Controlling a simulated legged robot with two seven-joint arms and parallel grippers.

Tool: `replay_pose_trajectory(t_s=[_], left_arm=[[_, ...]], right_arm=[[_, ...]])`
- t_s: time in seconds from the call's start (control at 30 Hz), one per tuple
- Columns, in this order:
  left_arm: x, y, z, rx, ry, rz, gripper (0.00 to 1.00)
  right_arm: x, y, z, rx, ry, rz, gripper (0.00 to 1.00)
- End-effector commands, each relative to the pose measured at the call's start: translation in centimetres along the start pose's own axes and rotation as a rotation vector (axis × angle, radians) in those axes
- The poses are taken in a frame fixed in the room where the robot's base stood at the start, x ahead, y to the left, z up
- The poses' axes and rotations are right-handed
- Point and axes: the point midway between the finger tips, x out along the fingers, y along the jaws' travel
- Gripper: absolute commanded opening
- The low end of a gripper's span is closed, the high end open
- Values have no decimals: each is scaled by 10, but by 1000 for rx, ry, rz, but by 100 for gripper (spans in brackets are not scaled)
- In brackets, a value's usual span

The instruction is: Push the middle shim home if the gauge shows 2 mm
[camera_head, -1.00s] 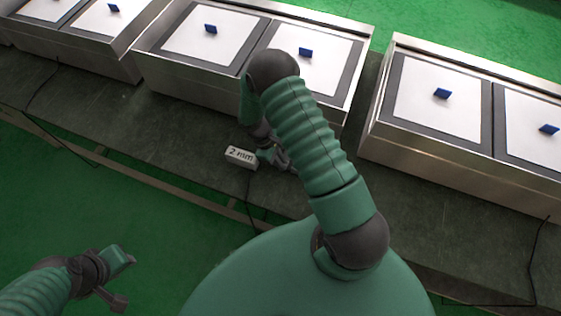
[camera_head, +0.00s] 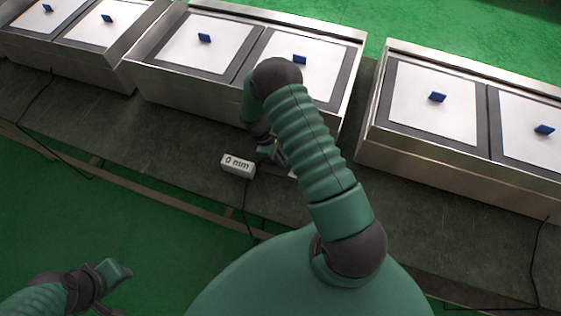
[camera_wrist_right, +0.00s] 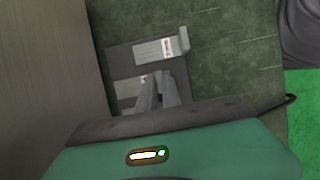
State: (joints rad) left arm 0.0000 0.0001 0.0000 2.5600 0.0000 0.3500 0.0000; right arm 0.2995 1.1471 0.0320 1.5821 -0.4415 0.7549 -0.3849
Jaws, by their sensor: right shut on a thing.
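The gauge (camera_head: 238,165) is a small white box on the dark bench and reads "0 mm". My right gripper (camera_head: 280,160) is beside it, partly hidden by my own arm. In the right wrist view its fingers (camera_wrist_right: 158,88) are close together over a dark plate (camera_wrist_right: 118,62). A grey metal shim (camera_wrist_right: 158,50) with a white label and an upturned end lies on that plate, just beyond the fingertips. The fingers are shut on what seems to be a shim; the grip is mostly hidden, and I cannot tell which shim. My left gripper (camera_head: 116,288) is open, empty and low at the left.
Steel heater units with white plates and blue tabs stand along the bench: left (camera_head: 122,78), middle (camera_head: 190,98) and right (camera_head: 440,165). The middle unit's steel wall rises beside my right gripper (camera_wrist_right: 50,80). A cable (camera_head: 246,212) hangs from the gauge.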

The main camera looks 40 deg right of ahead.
Motion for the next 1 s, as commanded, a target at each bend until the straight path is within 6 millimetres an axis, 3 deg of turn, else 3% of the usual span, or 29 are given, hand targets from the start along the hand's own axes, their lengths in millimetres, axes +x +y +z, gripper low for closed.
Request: replay_pose_trajectory(t_s=[0.03,0.2,0.57,0.67,1.0], left_arm=[[0,0,0,0,0,0,31],[0,0,0,0,0,0,31],[-1,0,0,0,0,0,31],[-2,0,0,0,0,0,31],[-5,0,-1,0,0,0,31]], right_arm=[[-4,1,-4,-1,11,5,11],[-2,0,-3,0,7,3,31],[-8,1,-1,0,3,1,31],[-26,1,-1,1,5,2,31],[-124,1,-3,0,7,4,31]])
